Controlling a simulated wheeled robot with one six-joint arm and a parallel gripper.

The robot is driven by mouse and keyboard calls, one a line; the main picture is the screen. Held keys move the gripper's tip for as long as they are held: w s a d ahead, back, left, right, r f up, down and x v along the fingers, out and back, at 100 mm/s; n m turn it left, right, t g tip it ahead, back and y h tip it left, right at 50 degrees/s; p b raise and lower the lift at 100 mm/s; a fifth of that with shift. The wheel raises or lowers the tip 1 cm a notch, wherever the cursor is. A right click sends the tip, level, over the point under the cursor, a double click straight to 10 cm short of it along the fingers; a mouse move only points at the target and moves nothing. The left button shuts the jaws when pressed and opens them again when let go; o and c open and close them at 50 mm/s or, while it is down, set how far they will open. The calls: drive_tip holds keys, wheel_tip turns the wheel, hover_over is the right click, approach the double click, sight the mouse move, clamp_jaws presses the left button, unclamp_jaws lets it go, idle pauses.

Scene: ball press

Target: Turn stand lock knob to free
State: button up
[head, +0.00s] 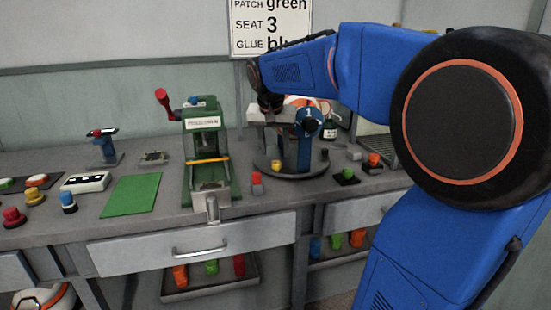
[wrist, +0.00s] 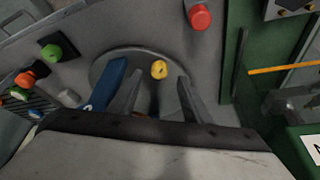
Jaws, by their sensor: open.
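The stand has a round grey base (head: 290,168) and a blue upright (head: 306,140) marked 1. In the wrist view the base (wrist: 103,70) and the blue upright (wrist: 107,84) also show. A small yellow knob (wrist: 159,69) is on the base, and it shows in the head view (head: 276,165) at the front of the base. My gripper (wrist: 158,92) is open and empty above the base. In the wrist view the yellow knob appears between and just beyond its fingertips; I see no contact. In the head view the fingers are hard to make out.
A green press (head: 206,150) with a red-knobbed lever stands left of the stand. A red-topped knob (wrist: 200,17) is between them on the bench. Green and orange pieces (head: 374,160) lie to the right. A green mat (head: 132,195) lies farther left.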

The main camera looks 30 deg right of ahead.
drive_tip(key=v, duration=1.1)
